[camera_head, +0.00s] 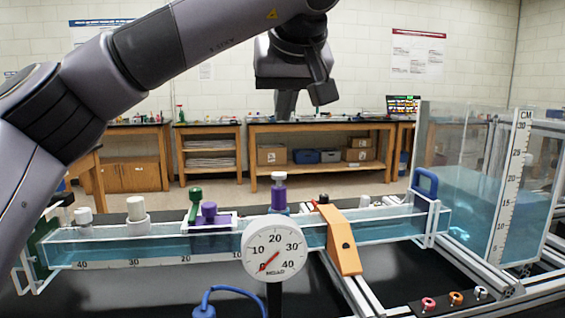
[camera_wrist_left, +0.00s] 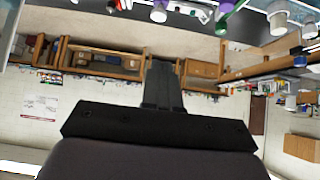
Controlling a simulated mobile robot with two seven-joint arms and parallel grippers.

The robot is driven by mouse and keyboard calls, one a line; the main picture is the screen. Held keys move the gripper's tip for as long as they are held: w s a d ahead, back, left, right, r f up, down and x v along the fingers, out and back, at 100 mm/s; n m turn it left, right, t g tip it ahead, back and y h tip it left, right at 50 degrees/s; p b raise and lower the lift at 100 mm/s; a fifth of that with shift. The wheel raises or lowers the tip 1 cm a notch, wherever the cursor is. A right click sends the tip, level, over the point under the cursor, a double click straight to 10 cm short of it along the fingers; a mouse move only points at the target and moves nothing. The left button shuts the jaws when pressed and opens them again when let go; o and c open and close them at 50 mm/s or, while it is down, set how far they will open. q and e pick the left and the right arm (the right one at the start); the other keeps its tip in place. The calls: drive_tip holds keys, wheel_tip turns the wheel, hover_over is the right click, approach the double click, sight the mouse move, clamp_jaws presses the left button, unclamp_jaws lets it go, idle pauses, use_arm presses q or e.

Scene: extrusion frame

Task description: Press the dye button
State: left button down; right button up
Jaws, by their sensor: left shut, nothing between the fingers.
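My left gripper (camera_head: 286,103) hangs from my arm at the top middle of the head view, high above the flume and apart from everything. Its fingers (camera_wrist_left: 163,85) show shut and empty in the left wrist view. The clear flume (camera_head: 130,252) holds blue water. On or by its top stand a purple cylinder with a grey cap (camera_head: 279,193), a smaller purple knob (camera_head: 209,212) on a white plate and a green upright piece (camera_head: 195,203). I cannot tell for certain which of these is the dye button. My right gripper is out of view.
A round dial gauge (camera_head: 273,250) and an orange bracket (camera_head: 340,240) stand at the flume's front. White knobs (camera_head: 138,215) are at left. A clear water tank (camera_head: 475,200) stands at right, near a blue handle (camera_head: 425,183). Small coloured connectors (camera_head: 456,298) sit front right.

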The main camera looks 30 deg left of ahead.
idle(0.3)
use_arm(q)
hover_over(276, 179)
drive_tip(key=s, duration=0.1)
wheel_tip(276, 179, down, 10)
drive_tip(key=shift+s+d+f+b, duration=0.2)
drive_tip(key=shift+d+f+b, duration=0.2)
drive_tip(key=shift+d+f, duration=0.15)
wheel_tip(276, 179, down, 2)
drive_tip(key=v, duration=0.7)
drive_tip(key=shift+r, duration=0.2)
